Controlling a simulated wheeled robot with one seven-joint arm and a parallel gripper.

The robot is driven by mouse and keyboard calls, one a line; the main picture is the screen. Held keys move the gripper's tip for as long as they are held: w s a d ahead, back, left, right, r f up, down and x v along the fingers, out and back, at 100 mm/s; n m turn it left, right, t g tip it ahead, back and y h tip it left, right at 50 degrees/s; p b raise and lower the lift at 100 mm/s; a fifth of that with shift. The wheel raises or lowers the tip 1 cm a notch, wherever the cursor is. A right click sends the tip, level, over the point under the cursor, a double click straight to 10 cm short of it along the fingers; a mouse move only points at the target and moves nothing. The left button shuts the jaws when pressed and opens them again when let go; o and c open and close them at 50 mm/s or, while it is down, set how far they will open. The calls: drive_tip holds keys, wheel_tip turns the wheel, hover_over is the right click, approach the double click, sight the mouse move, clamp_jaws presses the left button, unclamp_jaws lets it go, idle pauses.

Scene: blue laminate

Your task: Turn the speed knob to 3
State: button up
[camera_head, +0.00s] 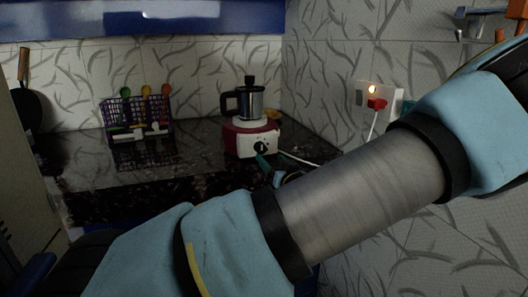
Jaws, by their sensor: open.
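A mixer (232,138) with a red and white base stands on the dark counter near the back corner. A steel jar (251,103) with a black handle and lid sits on it. The round black speed knob (260,147) is on the white front face; its numbers are too small to read. My gripper (270,169) is just below and in front of the knob, open, with small teal fingertips showing. The rest of it is hidden behind my arm. I cannot tell whether a fingertip touches the mixer.
A purple basket (137,118) with colored spoons stands to the left on the dark counter (85,180). A red plug (376,103) sits in the wall socket at right, its white cord hanging down. A pan (27,103) hangs far left. Counter between basket and mixer is clear.

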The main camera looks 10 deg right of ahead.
sight(262, 149)
drive_tip(key=w, duration=0.4)
drive_tip(key=w+a+p, duration=0.1)
drive_tip(key=w, duration=0.1)
drive_tip(key=shift+w, duration=0.25)
drive_tip(key=shift+a, duration=0.1)
clamp_jaws()
